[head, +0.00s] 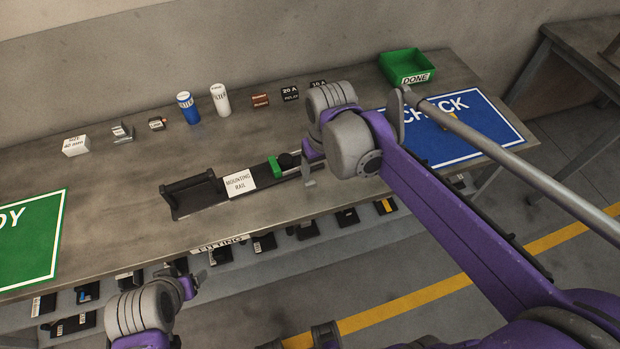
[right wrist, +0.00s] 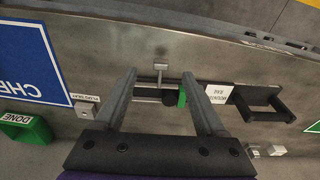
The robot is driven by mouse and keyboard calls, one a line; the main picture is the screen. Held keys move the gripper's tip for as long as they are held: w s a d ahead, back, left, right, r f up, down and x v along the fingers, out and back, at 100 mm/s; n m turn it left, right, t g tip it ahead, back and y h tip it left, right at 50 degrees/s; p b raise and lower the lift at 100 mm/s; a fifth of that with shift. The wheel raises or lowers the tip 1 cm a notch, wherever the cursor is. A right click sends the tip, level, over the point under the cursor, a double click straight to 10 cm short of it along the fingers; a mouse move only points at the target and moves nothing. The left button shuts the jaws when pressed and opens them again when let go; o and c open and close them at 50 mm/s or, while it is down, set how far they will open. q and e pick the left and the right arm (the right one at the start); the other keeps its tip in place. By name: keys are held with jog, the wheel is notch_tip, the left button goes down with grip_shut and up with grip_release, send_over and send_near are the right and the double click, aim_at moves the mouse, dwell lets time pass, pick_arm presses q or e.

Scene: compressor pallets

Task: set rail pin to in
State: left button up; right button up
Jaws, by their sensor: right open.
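The mounting rail lies along the table's front, with a white label (head: 239,183), a green block (head: 274,166) and a black round knob (head: 287,160). A small grey T-shaped piece (right wrist: 160,67) at the rail's end, likely the rail pin, shows in the right wrist view; I cannot tell its setting. My right gripper (right wrist: 160,75) is open above the rail end. Its fingertips appear on either side of the T-piece, with nothing visibly gripped. In the head view my right wrist hides part of this area. My left arm is low at the front; its jaws are not clear (head: 188,287).
A black handled bracket (head: 190,193) stands left of the label. Blue (head: 187,107) and white (head: 220,99) cylinders and small boxes line the back. A green DONE bin (head: 407,67) and blue CHECK mat (head: 480,122) are right. A green mat (head: 30,238) is left.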

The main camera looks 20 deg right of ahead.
jog(key=w+g, duration=0.1)
jog(key=w, duration=0.4)
jog(key=f, duration=1.1)
jog(key=shift+a+f+b, duration=0.1)
jog(key=shift+a+b, duration=0.3)
grip_shut()
jog(key=shift+w, duration=0.1)
dwell(0.6)
